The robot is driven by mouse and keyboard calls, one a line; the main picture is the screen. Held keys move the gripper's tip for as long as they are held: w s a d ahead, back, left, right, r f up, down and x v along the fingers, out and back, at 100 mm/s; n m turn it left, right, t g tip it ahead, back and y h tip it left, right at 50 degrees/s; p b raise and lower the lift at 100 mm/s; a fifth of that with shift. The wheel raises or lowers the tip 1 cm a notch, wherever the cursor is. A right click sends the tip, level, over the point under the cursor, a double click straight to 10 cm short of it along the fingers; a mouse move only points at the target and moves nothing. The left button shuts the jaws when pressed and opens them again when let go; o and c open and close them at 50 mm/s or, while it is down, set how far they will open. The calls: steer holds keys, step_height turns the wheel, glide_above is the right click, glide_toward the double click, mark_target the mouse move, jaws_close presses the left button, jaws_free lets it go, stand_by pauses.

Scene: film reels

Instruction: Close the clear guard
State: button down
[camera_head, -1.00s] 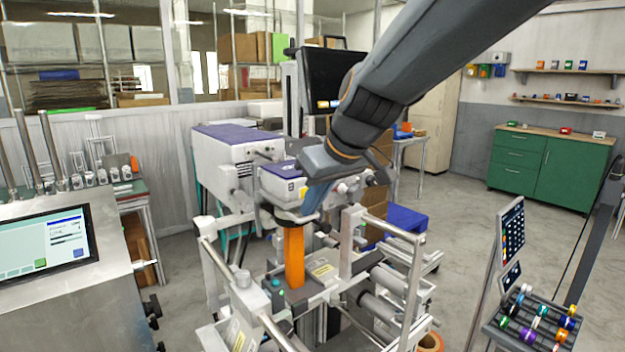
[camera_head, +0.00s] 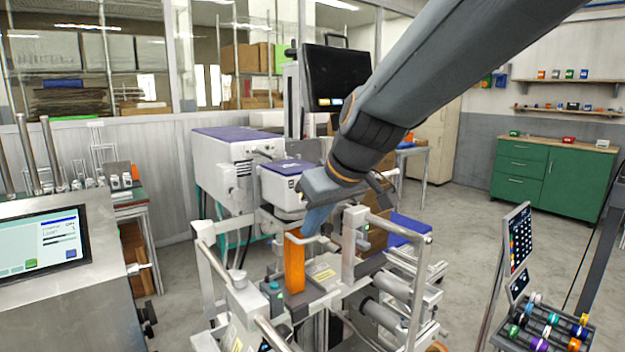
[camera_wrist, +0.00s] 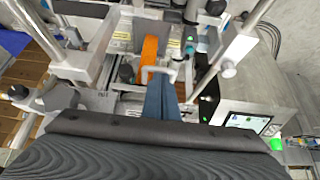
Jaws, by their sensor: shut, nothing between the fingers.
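An upright narrow orange panel (camera_head: 294,266) stands on the machine in the middle, with a pale bar handle (camera_head: 307,238) near its top. It may be the guard; I cannot make out any other clear sheet. In the wrist view the orange panel (camera_wrist: 149,52) and the handle (camera_wrist: 158,73) lie just ahead of the fingers. My gripper (camera_head: 312,230) is shut and empty, its blue-grey fingers pointing down beside the panel's upper right edge. The fingertips (camera_wrist: 162,78) appear close to the handle; I cannot tell whether they touch it.
Metal rails and posts (camera_head: 355,232) surround the panel closely. A steel cabinet with a screen (camera_head: 45,242) stands at left. A rack of coloured rolls (camera_head: 545,325) and a tablet stand (camera_head: 515,240) are at right. Open floor lies between the machine and the green cabinet (camera_head: 550,178).

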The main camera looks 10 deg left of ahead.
steer(key=w+a+r+v, duration=0.1)
steer(key=w+a+v, duration=0.1)
steer(key=v, duration=1)
steer(key=s+d+f+m+g+h, duration=0.1)
steer(key=d+f+m+h, duration=0.3)
steer(key=d+f, duration=1.15)
steer(key=s+d+f+m+g+h, duration=0.1)
steer(key=s+d+f+m, duration=0.4)
steer(key=s+d+f, duration=0.7)
step_height(320, 180, down, 4)
steer(key=shift+d+r+m+g, duration=0.25)
steer(key=shift+d+m+g, duration=0.25)
steer(key=shift+g, duration=0.4)
steer(key=shift+d, duration=0.1)
